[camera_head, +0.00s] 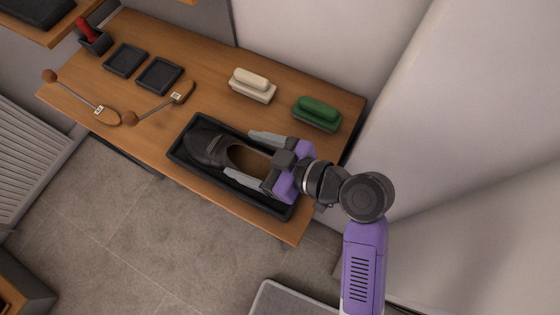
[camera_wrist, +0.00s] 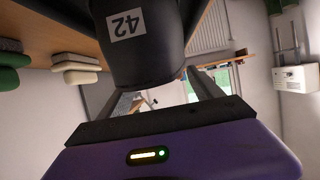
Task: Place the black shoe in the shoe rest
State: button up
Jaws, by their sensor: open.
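The black shoe (camera_head: 208,146) lies in the black tray-like shoe rest (camera_head: 183,172) on the wooden bench, its toe toward the left and its opening toward my gripper. My gripper (camera_head: 240,155) is open, with one finger on each side of the shoe's heel end. Whether the fingers touch the shoe cannot be told. In the wrist view the shoe's heel (camera_wrist: 145,50), with a white "42" label, is above the palm, between the fingers (camera_wrist: 155,100). The tray floor under the shoe is mostly hidden.
A cream brush (camera_head: 252,85) and a green brush (camera_head: 317,113) stand behind the tray. Two wooden-ended shoe trees (camera_head: 100,112), two small black trays (camera_head: 160,75) and a dark cup (camera_head: 95,42) with a red item are at the left. The bench front edge is close to the tray.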

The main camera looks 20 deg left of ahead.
jog(key=b+v, duration=0.1)
jog(key=v, duration=0.7)
jog(key=shift+d+b, duration=0.25)
jog(key=shift+b, duration=0.05)
